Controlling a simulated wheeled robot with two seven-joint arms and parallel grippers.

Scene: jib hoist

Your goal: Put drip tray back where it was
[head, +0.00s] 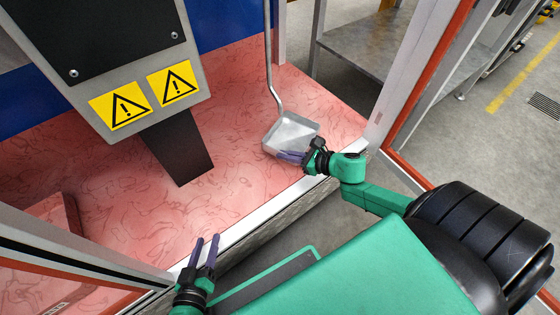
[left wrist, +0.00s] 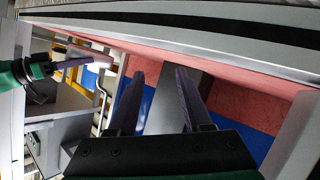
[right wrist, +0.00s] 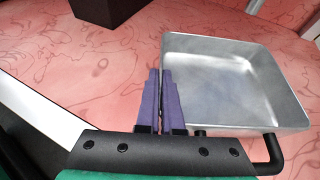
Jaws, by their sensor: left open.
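The drip tray (head: 289,134) is a shallow silver square pan by the front edge of the red floor in the head view. The right wrist view shows its empty inside (right wrist: 225,85) and a black handle (right wrist: 273,150) at its near side. My right gripper (head: 282,154) lies along the tray's near wall. Its purple fingers (right wrist: 161,72) are close together with the tray's side wall apparently between them. Whether the tray touches the floor is unclear. My left gripper (head: 206,240) is open and empty near the front sill; its spread fingers show in the left wrist view (left wrist: 160,72).
A grey bent rod (head: 269,60) comes down to the tray's far side. A grey housing with yellow warning signs (head: 144,97) and a dark post (head: 180,152) stand left of the tray. A pale sill (head: 250,217) and frame post (head: 405,75) border the red floor (head: 235,190).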

